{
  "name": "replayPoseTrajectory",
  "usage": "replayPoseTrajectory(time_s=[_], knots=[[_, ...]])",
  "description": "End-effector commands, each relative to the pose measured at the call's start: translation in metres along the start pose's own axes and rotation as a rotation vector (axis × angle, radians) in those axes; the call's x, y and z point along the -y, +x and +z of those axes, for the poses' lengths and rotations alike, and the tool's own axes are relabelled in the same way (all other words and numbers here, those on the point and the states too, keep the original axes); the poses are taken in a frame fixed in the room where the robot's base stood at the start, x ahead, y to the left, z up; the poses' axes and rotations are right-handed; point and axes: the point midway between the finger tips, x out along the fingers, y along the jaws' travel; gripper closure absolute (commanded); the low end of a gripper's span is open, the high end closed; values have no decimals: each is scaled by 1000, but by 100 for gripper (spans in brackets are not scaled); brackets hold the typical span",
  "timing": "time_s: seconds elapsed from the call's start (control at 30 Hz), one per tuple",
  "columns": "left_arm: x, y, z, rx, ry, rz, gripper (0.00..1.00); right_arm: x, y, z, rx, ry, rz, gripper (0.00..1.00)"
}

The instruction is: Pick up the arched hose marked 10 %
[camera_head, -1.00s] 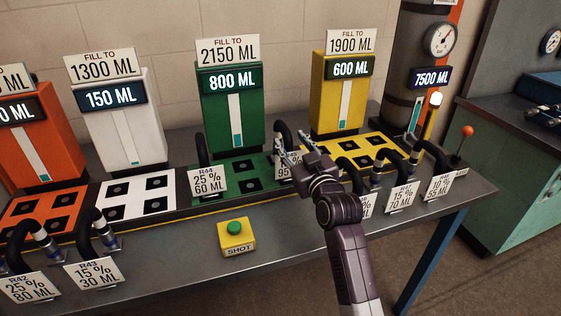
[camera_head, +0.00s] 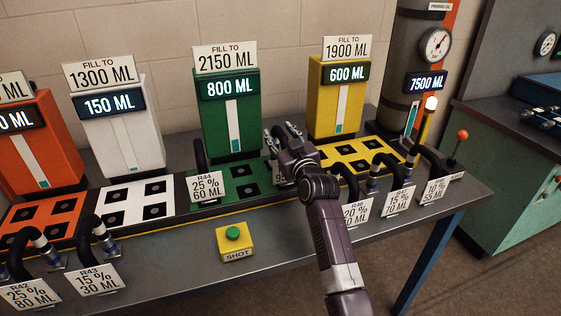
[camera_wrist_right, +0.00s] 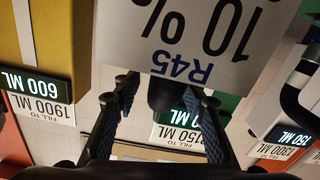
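My right gripper (camera_head: 279,138) is over the green pad, at the hose whose tag (camera_head: 280,173) it mostly covers in the head view. In the right wrist view my right gripper (camera_wrist_right: 160,95) has its fingers apart, and that tag (camera_wrist_right: 205,35) reads R45 and 10 %. A dark rounded part, seemingly the hose (camera_wrist_right: 167,95), shows between the fingers; I cannot tell whether they touch it. Another arched black hose (camera_head: 430,160) at the far right has a tag (camera_head: 433,190) reading 10 %, 55 ML. My left gripper is not in view.
Hose R44 (camera_head: 200,156) stands left on the green pad (camera_head: 242,193). Several tagged hoses line the table's front. The yellow SHOT button box (camera_head: 235,246) stands near the front edge. The green dispenser (camera_head: 228,130) and yellow dispenser (camera_head: 337,118) stand behind.

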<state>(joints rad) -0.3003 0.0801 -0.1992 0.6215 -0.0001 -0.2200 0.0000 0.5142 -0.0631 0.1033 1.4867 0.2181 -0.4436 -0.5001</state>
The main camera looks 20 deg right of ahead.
Motion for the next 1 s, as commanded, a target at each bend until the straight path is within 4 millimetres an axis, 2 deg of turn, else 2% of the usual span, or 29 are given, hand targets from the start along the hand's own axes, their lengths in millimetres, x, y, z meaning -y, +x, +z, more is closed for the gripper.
replayPoseTrajectory(time_s=[0.17,0.5,1.0], knots=[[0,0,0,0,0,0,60,0,0,0,0,0,0,63],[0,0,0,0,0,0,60,0,0,0,0,0,0,100],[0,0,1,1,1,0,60,-1,0,-3,-5,0,2,100]])
